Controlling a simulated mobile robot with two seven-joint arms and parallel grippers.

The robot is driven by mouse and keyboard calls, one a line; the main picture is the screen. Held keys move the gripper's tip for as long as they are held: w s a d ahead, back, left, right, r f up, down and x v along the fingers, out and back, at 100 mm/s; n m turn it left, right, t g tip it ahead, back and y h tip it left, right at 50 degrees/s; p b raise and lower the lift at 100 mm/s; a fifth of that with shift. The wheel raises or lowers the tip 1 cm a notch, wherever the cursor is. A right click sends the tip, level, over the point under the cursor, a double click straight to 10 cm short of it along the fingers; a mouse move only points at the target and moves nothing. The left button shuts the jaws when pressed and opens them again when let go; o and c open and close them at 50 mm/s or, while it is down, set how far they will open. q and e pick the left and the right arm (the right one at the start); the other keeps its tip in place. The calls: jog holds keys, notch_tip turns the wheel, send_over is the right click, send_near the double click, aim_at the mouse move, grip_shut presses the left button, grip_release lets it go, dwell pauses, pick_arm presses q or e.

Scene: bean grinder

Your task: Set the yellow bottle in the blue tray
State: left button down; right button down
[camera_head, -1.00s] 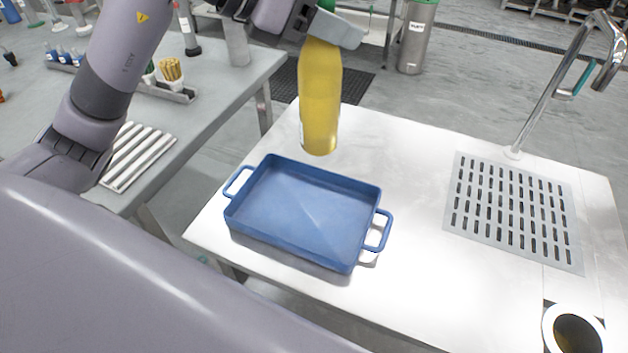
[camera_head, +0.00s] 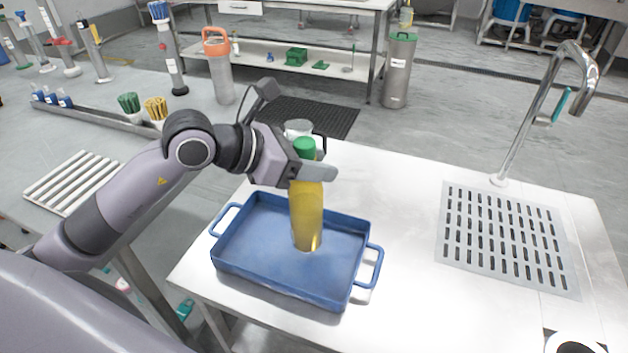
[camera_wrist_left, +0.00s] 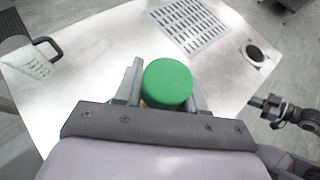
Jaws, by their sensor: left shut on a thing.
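The yellow bottle (camera_head: 307,215) with a green cap stands upright within the blue tray's outline in the head view. Its base appears at or just above the tray floor; I cannot tell if it touches. My left gripper (camera_head: 313,172) is shut on the bottle just below the cap. In the left wrist view the green cap (camera_wrist_left: 168,83) sits between the fingers of my left gripper (camera_wrist_left: 166,100). The blue tray (camera_head: 262,277) lies on the white table with handles at its left and right ends. My right gripper is not in the head view.
A clear jug with a dark handle (camera_head: 299,129) stands behind the tray, also at the left of the wrist view (camera_wrist_left: 27,60). A drain grate (camera_head: 505,238) and tap (camera_head: 545,110) are at the right. The table (camera_head: 405,225) between tray and grate is clear.

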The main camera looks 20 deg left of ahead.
pick_arm(q)
jog(key=shift+f, duration=1.85)
jog(key=shift+f+b, duration=0.15)
jog(key=shift+b, duration=0.15)
jog(key=c, duration=0.7)
grip_release()
jog(key=shift+o, duration=0.2)
jog(key=b+v, duration=0.1)
jog(key=v, duration=1.1)
jog(key=shift+s, duration=0.1)
